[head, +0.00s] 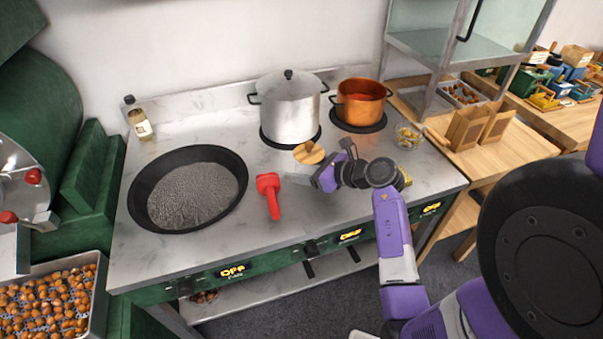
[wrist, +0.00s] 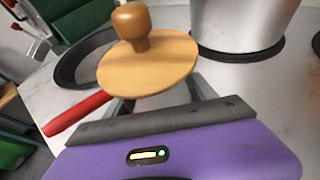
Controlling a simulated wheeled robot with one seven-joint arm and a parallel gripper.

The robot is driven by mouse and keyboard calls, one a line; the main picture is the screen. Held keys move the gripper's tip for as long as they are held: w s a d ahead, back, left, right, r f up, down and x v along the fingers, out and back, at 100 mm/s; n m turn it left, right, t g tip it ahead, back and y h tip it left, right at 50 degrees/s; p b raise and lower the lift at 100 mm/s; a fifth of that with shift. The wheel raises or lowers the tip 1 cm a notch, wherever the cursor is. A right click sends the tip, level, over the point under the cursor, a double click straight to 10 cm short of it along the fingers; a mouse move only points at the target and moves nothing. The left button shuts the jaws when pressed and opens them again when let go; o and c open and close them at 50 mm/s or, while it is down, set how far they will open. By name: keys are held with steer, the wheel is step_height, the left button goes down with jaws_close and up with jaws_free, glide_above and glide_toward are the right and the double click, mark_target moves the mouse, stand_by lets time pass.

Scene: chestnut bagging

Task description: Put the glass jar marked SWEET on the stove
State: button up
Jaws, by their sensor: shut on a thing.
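My gripper (head: 318,172) is over the right-centre of the marble stove top (head: 215,135), its fingers at a wooden disc with a round knob (head: 309,152). In the wrist view the wooden disc (wrist: 150,65) sits between the fingers and hides most of what is under it. I cannot tell whether a jar body is below it. A glass jar with a dark cap and pale label (head: 140,122) stands at the back left of the stove top. Its lettering is too small to read.
A wide black pan (head: 188,190) and a red-handled tool (head: 269,194) lie left of my gripper. A steel pot (head: 290,108) and a copper pot (head: 360,103) stand behind it. A small glass container (head: 408,136) is at the right edge. Bare marble shows between pan and steel pot.

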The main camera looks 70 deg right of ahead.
steer(key=shift+f, duration=0.9)
steer(key=shift+f, duration=0.1)
steer(key=o, duration=1.4)
steer(key=shift+c, duration=0.2)
steer(key=shift+s, duration=0.1)
steer(key=v, duration=1.2)
steer(key=shift+b, duration=0.4)
